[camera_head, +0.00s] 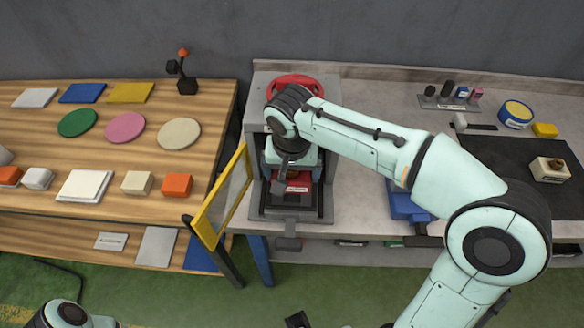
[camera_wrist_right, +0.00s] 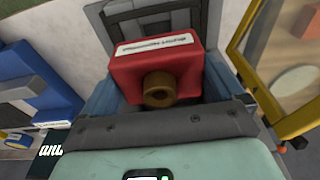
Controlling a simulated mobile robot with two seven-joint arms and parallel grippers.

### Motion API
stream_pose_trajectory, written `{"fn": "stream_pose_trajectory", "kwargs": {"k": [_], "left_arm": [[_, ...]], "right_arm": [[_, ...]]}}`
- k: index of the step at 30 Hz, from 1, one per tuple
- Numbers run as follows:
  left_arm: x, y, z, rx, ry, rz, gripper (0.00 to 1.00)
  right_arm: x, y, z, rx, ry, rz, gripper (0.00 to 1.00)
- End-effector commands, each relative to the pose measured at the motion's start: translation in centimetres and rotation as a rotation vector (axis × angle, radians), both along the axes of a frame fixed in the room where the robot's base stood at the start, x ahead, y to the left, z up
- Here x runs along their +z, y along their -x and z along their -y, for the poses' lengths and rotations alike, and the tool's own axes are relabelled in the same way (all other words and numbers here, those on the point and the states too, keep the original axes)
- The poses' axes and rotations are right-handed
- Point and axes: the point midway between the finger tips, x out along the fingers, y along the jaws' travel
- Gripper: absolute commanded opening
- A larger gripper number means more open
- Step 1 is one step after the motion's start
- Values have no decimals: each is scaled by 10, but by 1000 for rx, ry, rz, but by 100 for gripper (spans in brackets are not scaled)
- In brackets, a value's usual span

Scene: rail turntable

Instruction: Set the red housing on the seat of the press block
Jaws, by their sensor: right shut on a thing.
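A dark grey frame of the press (camera_wrist_right: 120,22) lies beyond the housing. The seat is hidden under the gripper and housing, so I cannot tell whether they touch.
A yellow-framed guard (camera_head: 222,198) stands swung out left of the press. A red ring (camera_head: 295,84) tops the press. A blue object (camera_head: 405,205) lies right of it, partly behind my arm. The wooden table (camera_head: 60,145) at left holds several plates and blocks.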

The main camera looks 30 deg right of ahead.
Motion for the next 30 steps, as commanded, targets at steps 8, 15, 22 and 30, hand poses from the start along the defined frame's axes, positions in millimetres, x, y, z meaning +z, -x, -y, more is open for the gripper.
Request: {"fn": "stream_pose_trajectory", "kwargs": {"k": [8,15,22,30], "left_arm": [[-15,5,0,0,0,-6,43],[-26,8,0,0,0,-9,43],[-29,9,0,0,1,-11,43],[-29,8,0,0,0,-10,43]], "right_arm": [[-19,0,0,0,-1,3,36],[-34,0,0,0,0,4,36],[-39,-1,0,0,0,5,36],[-38,-1,0,0,0,5,36]]}}
